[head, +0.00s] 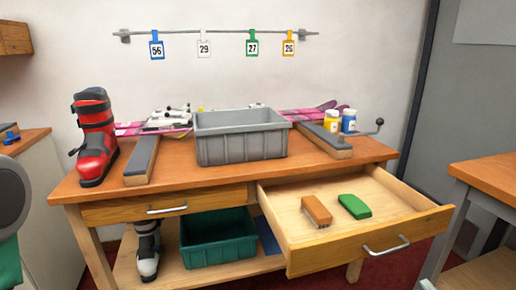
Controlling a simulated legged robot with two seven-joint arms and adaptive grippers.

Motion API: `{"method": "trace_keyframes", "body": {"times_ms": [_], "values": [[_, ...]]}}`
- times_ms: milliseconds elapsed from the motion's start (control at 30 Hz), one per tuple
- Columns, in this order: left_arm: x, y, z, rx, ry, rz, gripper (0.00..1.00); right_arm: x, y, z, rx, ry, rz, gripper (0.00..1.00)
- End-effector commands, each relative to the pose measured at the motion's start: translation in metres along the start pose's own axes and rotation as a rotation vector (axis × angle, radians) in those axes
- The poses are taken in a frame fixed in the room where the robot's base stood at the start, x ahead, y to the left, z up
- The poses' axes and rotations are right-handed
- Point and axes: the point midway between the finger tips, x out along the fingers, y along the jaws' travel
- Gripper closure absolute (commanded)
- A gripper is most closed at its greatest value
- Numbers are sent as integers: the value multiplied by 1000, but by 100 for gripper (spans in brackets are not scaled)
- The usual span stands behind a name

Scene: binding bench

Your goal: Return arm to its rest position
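Neither of my grippers shows in the head view. A dark grey rounded shape is cut off at the left edge, and I cannot tell whether it is part of my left arm. The wooden workbench (215,178) stands in the middle. Its right drawer (340,247) is pulled open. An orange-brown brush (317,210) and a green block-like item (354,206) lie apart inside the drawer. The left drawer (165,207) is shut.
A grey bin (240,143), a red ski boot (94,138), padded rests (143,160), pink skis (130,128) and bottles (348,121) occupy the bench top. A green bin (218,240) sits on the lower shelf. The open drawer juts forward. Another table (490,174) stands at right.

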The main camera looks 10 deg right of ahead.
Motion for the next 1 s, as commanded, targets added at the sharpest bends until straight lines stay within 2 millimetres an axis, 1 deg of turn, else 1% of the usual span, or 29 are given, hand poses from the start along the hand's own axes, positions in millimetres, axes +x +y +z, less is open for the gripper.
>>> {"method": "trace_keyframes", "body": {"times_ms": [67,133,167,200,267,300,367,400,467,500,567,600,700,800,900,1000], "values": [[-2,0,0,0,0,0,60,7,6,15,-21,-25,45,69],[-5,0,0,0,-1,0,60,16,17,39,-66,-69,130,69],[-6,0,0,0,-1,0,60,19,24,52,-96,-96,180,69],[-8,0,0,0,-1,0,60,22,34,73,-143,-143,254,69],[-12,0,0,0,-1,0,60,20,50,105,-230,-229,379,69],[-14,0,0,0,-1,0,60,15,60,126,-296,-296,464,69],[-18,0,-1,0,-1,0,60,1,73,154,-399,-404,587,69],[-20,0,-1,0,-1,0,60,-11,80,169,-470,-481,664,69],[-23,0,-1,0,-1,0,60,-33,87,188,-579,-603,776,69],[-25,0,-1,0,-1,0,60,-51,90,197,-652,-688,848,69],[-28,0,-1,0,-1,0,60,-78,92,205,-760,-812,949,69],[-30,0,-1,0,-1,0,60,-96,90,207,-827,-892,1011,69],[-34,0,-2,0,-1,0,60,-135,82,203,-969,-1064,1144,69],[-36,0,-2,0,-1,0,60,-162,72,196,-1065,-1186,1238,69],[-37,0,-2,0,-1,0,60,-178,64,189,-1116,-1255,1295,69],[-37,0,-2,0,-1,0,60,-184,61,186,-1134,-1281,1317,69]]}}
